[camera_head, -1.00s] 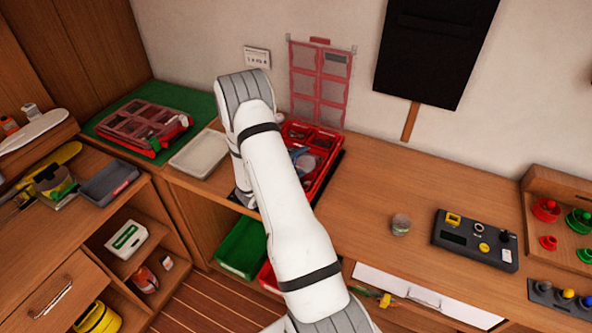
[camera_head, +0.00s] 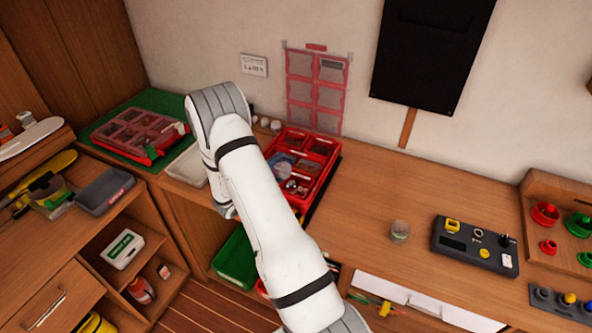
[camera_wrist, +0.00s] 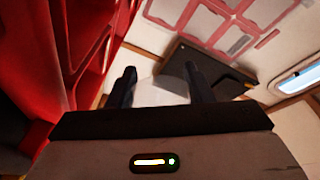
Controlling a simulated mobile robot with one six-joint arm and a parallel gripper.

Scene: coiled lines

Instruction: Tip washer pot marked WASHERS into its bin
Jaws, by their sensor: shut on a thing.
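In the wrist view my gripper (camera_wrist: 160,82) has its two dark fingers on either side of a pale, whitish thing (camera_wrist: 160,93), likely the pot, and is shut on it. No WASHERS marking can be read, and its contents cannot be seen. In the head view my arm hides the fingers and the held thing. The open red case (camera_head: 329,178) with several bins stands on the bench, right of my arm. Its red walls (camera_wrist: 88,45) are close at the left of the wrist view. Some bins hold small parts; which is the washer bin cannot be told.
The case's clear red-framed lid (camera_head: 315,90) stands up against the wall. Small pots (camera_head: 265,122) stand behind the case. A pale tray (camera_head: 187,166) and a closed red case (camera_head: 140,135) lie left. A clear jar (camera_head: 399,231) and a black control box (camera_head: 475,246) stand right.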

